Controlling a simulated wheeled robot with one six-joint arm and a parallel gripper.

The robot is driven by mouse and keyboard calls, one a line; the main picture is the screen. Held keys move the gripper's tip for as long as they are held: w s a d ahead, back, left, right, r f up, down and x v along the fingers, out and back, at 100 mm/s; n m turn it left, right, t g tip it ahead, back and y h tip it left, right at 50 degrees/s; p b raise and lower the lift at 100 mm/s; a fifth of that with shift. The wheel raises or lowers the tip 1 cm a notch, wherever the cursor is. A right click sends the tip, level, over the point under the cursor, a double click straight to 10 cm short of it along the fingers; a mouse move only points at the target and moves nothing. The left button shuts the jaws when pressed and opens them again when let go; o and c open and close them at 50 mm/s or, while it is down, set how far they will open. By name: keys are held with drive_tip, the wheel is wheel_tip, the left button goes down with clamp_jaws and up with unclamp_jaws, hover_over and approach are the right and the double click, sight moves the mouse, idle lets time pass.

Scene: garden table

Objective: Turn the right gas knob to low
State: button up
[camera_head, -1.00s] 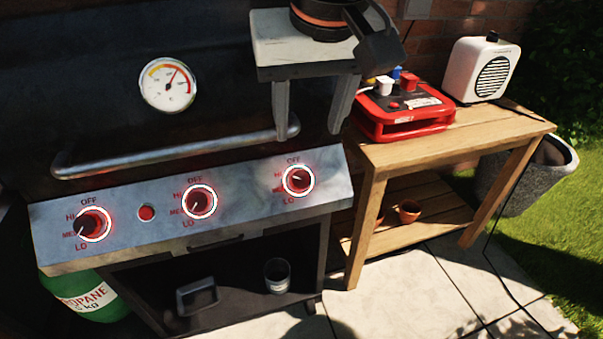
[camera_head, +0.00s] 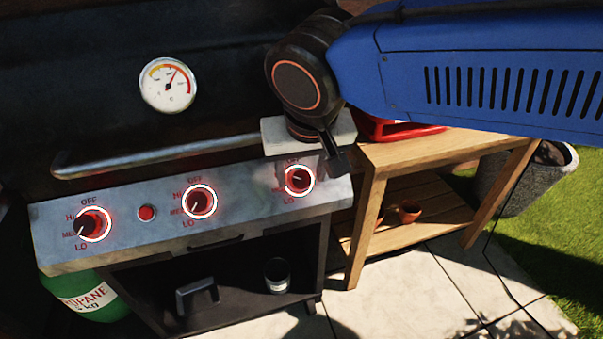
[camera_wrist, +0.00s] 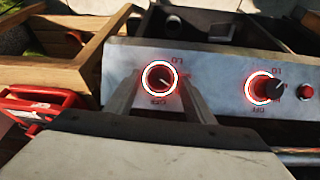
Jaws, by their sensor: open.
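The right gas knob (camera_head: 299,180) sits in a glowing red-and-white ring at the right end of the grill's panel (camera_head: 245,215). Its pointer leans left and slightly up, toward the HI–MED side, away from LO at the lower left. The wrist view is upside down; there the knob (camera_wrist: 160,78) lies between the two finger tips. My gripper (camera_wrist: 158,88) is open, with one finger on each side of the knob; I cannot tell whether they touch it.
The middle knob (camera_head: 199,201), left knob (camera_head: 94,224) and red button (camera_head: 146,213) share the panel. The lid handle (camera_head: 150,158) runs above it. A wooden side table (camera_head: 440,148) with a red case (camera_head: 400,128) stands right. Paving in front is clear.

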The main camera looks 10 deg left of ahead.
drive_tip(key=shift+w+f, duration=0.15)
drive_tip(key=shift+f, duration=0.3)
drive_tip(key=shift+a, duration=0.1)
drive_tip(key=c, duration=1.1)
drive_tip(key=shift+o, duration=0.2)
